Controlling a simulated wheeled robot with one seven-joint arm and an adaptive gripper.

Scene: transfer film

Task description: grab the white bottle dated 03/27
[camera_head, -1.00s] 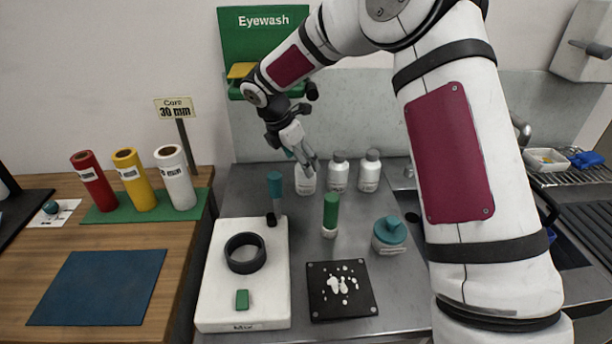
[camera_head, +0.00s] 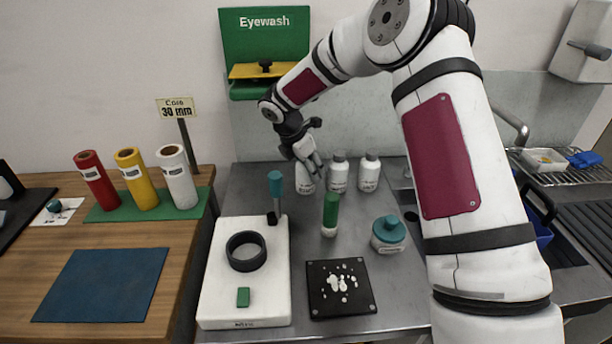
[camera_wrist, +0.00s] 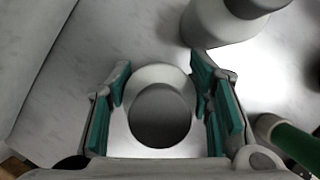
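Three white bottles with grey caps stand in a row at the back of the grey bench: the left bottle (camera_head: 305,183), the middle bottle (camera_head: 338,178) and the right bottle (camera_head: 369,176). Their printed labels are too small to read, so I cannot tell which is dated 03/27. My gripper (camera_head: 313,174) is at the left bottle and partly hides it. In the wrist view the left bottle's grey cap (camera_wrist: 160,116) is between the green pads of my open gripper (camera_wrist: 162,100). A neighbouring bottle (camera_wrist: 215,22) shows at the top.
A green-capped tube (camera_head: 330,213) and a teal-lidded jar (camera_head: 388,235) stand in front of the bottles. A white block (camera_head: 217,285) with a black ring (camera_head: 246,252) and a teal-handled tool (camera_head: 275,186) are at left. A black plate (camera_head: 322,303) lies in front.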

